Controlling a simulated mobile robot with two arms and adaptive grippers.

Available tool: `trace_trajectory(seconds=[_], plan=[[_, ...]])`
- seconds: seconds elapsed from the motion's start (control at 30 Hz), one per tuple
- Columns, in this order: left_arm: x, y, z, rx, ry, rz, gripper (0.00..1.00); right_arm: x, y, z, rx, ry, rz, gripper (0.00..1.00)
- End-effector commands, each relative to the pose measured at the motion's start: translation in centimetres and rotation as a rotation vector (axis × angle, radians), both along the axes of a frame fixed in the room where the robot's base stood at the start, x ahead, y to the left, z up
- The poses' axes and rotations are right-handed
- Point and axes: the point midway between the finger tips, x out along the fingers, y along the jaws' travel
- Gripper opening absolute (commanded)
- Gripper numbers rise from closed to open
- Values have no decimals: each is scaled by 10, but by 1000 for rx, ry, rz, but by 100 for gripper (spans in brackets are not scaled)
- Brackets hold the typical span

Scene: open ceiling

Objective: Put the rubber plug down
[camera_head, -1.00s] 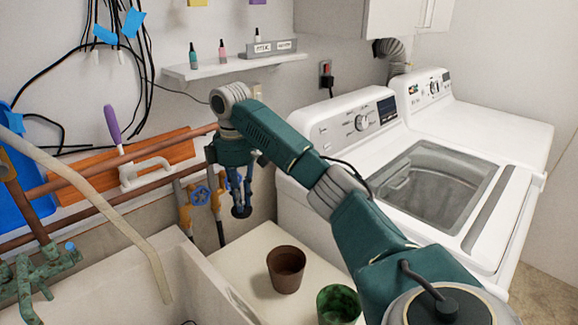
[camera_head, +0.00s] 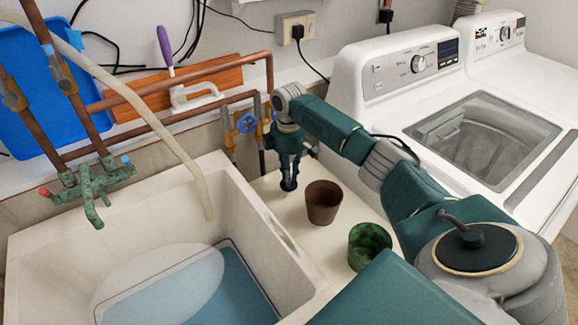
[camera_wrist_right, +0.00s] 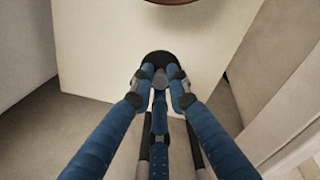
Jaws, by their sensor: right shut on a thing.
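My right gripper (camera_head: 289,172) points down over the back left part of the white countertop beside the sink. It is shut on the dark round rubber plug (camera_head: 288,185). In the right wrist view the plug (camera_wrist_right: 158,56) sits between the blue fingertips (camera_wrist_right: 160,78), with its black disc beyond them. The white top (camera_wrist_right: 110,40) lies under the plug there. I cannot tell whether the plug touches the surface or hangs just above it. My left gripper is not in view.
A brown pot (camera_head: 323,203) stands just right of the plug, and a green pot (camera_head: 369,246) nearer me. The white sink (camera_head: 255,225), holding bluish water, is at left. Copper pipes (camera_head: 180,84) and a blue valve (camera_head: 246,123) are behind. Washing machines (camera_head: 400,90) stand at right.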

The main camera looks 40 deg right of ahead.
Motion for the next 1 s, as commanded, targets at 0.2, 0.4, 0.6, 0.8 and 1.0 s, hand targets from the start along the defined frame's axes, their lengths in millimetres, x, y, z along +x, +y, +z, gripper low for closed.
trace_trajectory(seconds=[0.2, 0.4, 0.6, 0.8, 1.0], plan=[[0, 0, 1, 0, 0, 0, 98, 0, 1, -29, 1, 1, 1, 0], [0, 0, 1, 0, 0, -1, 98, 0, 0, -30, 0, 0, 1, 0], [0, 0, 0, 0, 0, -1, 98, 0, 0, -34, 1, 1, 0, 0], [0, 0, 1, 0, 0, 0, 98, 0, 0, -33, -1, 1, 0, 34], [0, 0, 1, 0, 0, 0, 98, 0, 0, -33, 0, 0, 0, 34]])
